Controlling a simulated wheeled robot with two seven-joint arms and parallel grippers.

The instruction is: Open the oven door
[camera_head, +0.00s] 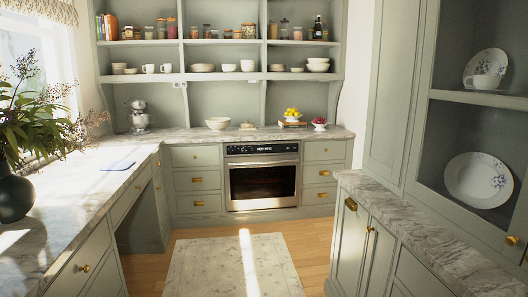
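The oven (262,176) is built into the green cabinets at the far wall, below the marble counter. Its door (262,183) is shut, with a dark window in a steel frame. A horizontal handle (262,160) runs along the top of the door, under a black control panel (262,149) with a lit display. Neither of my grippers is in the head view. The oven stands some distance away across the room.
A patterned rug (210,265) lies on the wooden floor (312,235) before the oven. A left counter (90,180) with a dark plant vase (14,198) and a right cabinet counter (400,222) flank the open aisle. Drawers (198,181) adjoin the oven.

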